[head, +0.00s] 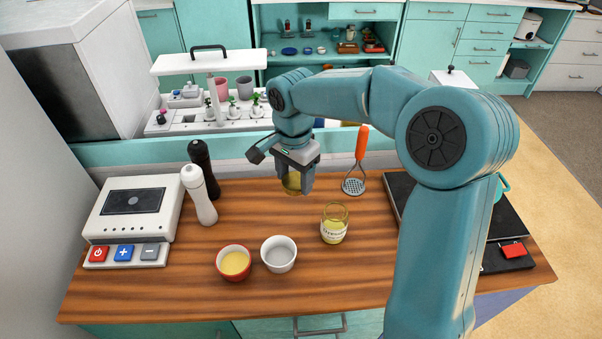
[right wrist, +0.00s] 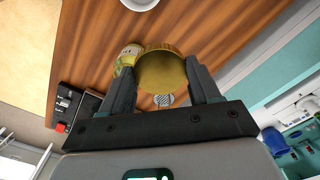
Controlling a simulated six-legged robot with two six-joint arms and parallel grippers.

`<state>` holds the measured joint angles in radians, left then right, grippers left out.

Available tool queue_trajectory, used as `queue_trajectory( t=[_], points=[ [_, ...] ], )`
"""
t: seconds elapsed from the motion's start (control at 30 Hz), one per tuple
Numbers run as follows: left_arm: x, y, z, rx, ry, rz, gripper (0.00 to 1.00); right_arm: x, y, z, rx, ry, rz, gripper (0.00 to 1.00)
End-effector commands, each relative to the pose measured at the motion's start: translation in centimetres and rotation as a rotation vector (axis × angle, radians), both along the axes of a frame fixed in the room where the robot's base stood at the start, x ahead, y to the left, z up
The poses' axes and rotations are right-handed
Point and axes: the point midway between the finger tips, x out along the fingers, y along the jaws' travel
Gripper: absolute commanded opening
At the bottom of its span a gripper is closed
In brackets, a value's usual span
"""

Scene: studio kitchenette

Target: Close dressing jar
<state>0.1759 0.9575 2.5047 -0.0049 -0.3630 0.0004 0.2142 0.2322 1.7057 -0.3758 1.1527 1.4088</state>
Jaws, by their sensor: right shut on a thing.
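The dressing jar (head: 334,228), a small glass jar with a pale label and yellow content, stands upright and open on the wooden counter. My right gripper (head: 294,184) is shut on a round gold lid (head: 292,178), held above the counter, behind and left of the jar. In the right wrist view the lid (right wrist: 162,73) sits between the two fingers, and the jar (right wrist: 127,56) shows beside it, partly hidden. The lid and jar look apart. My left gripper is in neither view.
A red bowl with yellow content (head: 234,263) and a white bowl (head: 279,254) stand left of the jar. A masher with orange handle (head: 361,147), white mill (head: 199,196), dark mill (head: 204,166) and kitchen scale (head: 133,212) are also on the counter (head: 340,280).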

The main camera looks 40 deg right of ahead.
Motion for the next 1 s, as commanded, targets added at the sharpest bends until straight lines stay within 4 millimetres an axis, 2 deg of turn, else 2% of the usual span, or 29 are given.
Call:
queue_trajectory(
  t=[0.2, 0.4, 0.5, 0.63, 0.87, 1.0],
  points=[
    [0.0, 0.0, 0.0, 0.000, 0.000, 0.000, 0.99, 2.3, 6.2, -3.5, 0.002, 0.006, 0.572, 0.33],
    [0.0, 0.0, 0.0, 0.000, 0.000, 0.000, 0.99, 3.4, 12.7, -6.8, 0.001, 0.003, 1.178, 0.33],
    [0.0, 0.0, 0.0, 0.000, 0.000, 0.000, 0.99, 3.5, 14.7, -7.8, 0.000, 0.002, 1.369, 0.33],
    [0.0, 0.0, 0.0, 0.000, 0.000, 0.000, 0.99, 3.5, 15.7, -8.3, -0.001, 0.000, 1.474, 0.33],
    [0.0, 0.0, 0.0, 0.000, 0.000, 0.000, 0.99, 3.5, 15.7, -8.3, -0.001, 0.000, 1.481, 0.33],
    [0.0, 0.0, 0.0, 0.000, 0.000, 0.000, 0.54, 3.5, 15.7, -8.3, -0.001, 0.000, 1.480, 0.33]
  ],
)
